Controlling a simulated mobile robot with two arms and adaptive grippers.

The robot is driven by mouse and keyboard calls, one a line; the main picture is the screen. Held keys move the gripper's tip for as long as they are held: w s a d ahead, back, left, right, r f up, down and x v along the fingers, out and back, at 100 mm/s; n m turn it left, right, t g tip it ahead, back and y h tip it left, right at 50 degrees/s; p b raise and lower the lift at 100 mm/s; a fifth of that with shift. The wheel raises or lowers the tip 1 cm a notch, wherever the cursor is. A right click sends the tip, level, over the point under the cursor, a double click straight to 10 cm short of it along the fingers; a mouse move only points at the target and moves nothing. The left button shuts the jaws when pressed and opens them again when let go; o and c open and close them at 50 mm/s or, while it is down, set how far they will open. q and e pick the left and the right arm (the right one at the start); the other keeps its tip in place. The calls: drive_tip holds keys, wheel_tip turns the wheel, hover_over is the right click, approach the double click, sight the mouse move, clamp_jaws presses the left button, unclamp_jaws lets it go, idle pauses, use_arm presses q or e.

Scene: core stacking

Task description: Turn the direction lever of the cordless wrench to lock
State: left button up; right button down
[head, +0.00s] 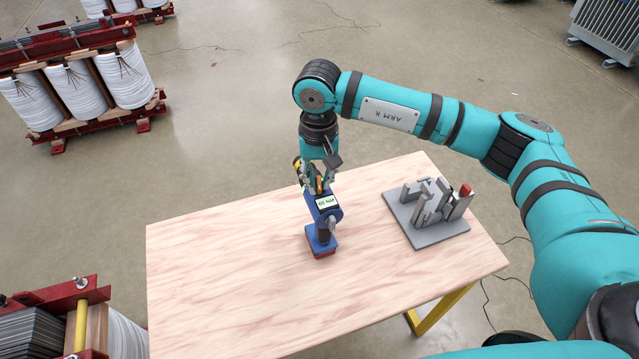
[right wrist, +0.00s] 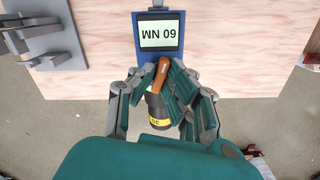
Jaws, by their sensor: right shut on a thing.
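The cordless wrench (head: 318,236) is blue with a red-edged base and appears to stand on the wooden table. Its display (right wrist: 161,32) reads "WN 09", upside down in the right wrist view. The orange direction lever (right wrist: 162,71) sits below the display in that view, slanted, between my fingertips. A dark nose with a yellow band (right wrist: 159,122) shows between the fingers. My right gripper (head: 318,184) comes down from above on the wrench head and is shut on the lever; it also shows in the right wrist view (right wrist: 163,82). My left gripper is not in view.
The wooden table (head: 220,270) is bare to the left and front of the wrench. A grey stand (head: 430,237) with upright metal pieces and a red part is at the right. Coil assemblies (head: 85,85) stand on the floor beyond the table.

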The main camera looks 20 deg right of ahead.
drive_tip(key=shift+f+n+b, duration=0.15)
drive_tip(key=shift+n+b, duration=0.25)
